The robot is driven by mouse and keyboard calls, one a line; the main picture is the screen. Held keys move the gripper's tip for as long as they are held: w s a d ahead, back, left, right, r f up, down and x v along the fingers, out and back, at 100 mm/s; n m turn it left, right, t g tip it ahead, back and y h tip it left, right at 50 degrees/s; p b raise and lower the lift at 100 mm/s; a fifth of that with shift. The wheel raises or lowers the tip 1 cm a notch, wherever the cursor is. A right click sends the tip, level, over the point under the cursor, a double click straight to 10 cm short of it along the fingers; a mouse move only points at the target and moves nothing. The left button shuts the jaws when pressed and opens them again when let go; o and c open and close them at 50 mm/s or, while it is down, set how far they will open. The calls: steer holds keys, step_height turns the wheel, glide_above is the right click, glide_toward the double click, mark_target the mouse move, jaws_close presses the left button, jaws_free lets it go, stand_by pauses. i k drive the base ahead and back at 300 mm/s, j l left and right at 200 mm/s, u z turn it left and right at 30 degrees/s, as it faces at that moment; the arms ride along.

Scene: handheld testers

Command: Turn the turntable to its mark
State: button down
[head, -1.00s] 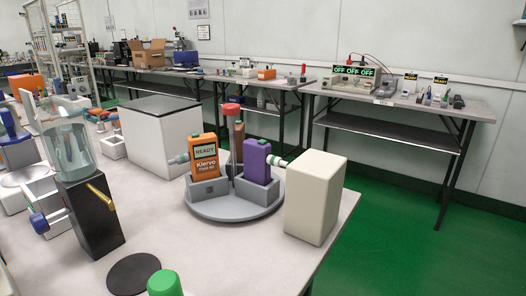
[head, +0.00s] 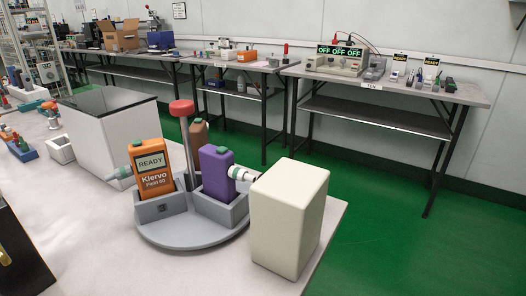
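The grey round turntable (head: 190,236) stands on the near table in the head view. It has a post with a red knob (head: 182,107) at its middle. Grey holders on it carry an orange tester (head: 150,178) with a READY screen, a purple tester (head: 217,172) and a brown tester (head: 199,135) partly hidden behind. A pale probe-like piece sticks out from the orange tester and another from the purple one. I cannot make out the mark. My gripper is not in view.
A cream block (head: 287,215) stands close at the turntable's right, near the table edge. A white box with a dark top (head: 107,135) stands behind left. The table (head: 90,235) is clear in front left. Green floor (head: 385,230) lies to the right.

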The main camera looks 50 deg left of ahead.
mark_target(186, 218)
steer(key=i+u, duration=0.4)
steer(key=i, duration=0.15)
steer(key=i+l+u, duration=0.1)
steer(key=i+u, duration=0.35)
steer(key=i+l+u, duration=0.4)
steer(key=i, duration=0.25)
steer(key=i+j+u, duration=0.2)
steer(key=u, duration=0.25)
steer(key=i+u, duration=0.3)
steer(key=u, duration=0.15)
steer(key=i+u, duration=0.3)
steer(key=u, duration=0.15)
steer(key=i+u, duration=0.25)
steer(key=u, duration=0.25)
steer(key=i+l+u, duration=0.2)
steer(key=u, duration=0.25)
steer(key=i+l, duration=0.05)
